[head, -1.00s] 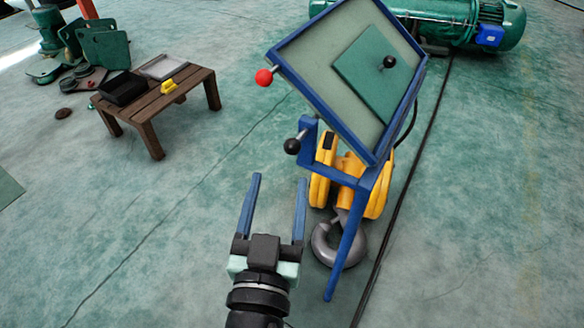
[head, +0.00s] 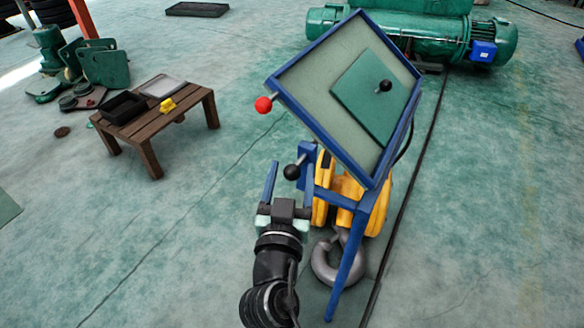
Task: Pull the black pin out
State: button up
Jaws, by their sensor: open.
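The black pin (head: 292,172) has a round black knob on a short light shaft. It sticks out to the left from the blue bracket of the tilted board's stand, below the board. My gripper (head: 289,168) is open, with its two blue fingers pointing up the picture. In the picture the knob shows between the fingertips. I cannot tell whether the fingers are level with it or touching it. The board (head: 308,88) is a blue-framed tilted panel. It also carries a red-knobbed pin (head: 264,104) at its left corner and a black knob (head: 385,86) on its green plate.
A yellow hoist block with a grey hook (head: 325,262) is behind the blue stand leg (head: 347,262). A wooden table (head: 182,112) with a black tray and a yellow item stands left. A green hoist motor (head: 420,38) lies behind.

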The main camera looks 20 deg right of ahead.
jog(key=shift+w+d, duration=0.15)
jog(key=shift+w, duration=0.15)
grip_shut()
jog(key=shift+a+r, duration=0.1)
jog(key=shift+a, duration=0.15)
dwell(1.1)
